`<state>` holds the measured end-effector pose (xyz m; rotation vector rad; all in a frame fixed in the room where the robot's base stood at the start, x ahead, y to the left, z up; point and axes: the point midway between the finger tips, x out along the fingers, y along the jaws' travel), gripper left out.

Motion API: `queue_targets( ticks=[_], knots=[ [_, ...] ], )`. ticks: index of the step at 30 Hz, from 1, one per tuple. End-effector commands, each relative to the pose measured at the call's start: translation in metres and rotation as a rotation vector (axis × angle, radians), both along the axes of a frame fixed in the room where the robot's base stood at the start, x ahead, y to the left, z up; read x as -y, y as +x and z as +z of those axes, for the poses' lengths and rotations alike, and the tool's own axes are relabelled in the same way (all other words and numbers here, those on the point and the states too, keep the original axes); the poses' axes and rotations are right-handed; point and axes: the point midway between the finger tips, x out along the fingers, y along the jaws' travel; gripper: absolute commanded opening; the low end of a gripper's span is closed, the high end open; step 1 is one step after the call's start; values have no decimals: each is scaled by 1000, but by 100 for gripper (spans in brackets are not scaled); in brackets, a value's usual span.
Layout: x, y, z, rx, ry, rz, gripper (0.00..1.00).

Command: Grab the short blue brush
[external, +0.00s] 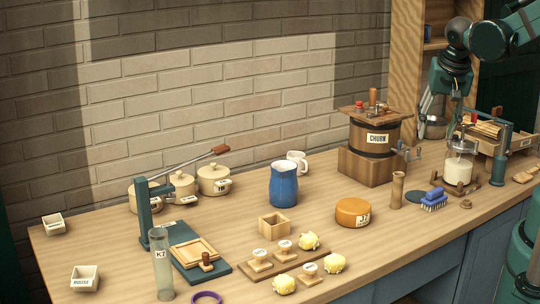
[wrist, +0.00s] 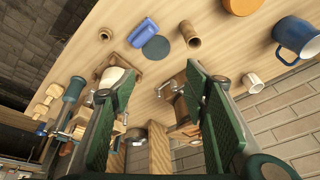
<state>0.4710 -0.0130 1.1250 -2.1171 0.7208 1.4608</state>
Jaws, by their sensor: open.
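The short blue brush (external: 434,198) lies on the wooden counter at the right, its pale bristles facing down toward the counter. In the wrist view the blue brush (wrist: 143,32) shows near the top, beyond my fingertips and slightly left of centre. My gripper (external: 439,116) is open and empty, raised above the back right of the counter, above and behind the brush. Its two green finger pads stand well apart in the wrist view (wrist: 160,78), with nothing between them.
A wooden cylinder (external: 397,190) stands just left of the brush; a glass jar on a stand (external: 458,168) is behind it. A small wooden knob (external: 466,203) lies to its right. The churn (external: 374,138) and an orange round box (external: 352,212) are farther left. A dark disc (wrist: 156,48) adjoins the brush.

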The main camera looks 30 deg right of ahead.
Motion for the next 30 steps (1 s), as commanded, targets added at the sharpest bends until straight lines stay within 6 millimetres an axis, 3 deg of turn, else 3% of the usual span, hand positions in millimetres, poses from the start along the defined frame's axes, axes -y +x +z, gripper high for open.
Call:
queue_targets(
  ticks=[21, 30],
  knots=[
    [10, 12, -107, -66, -48, -604, 45],
    [14, 10, -137, -52, -84, -791, 45]
  ],
)
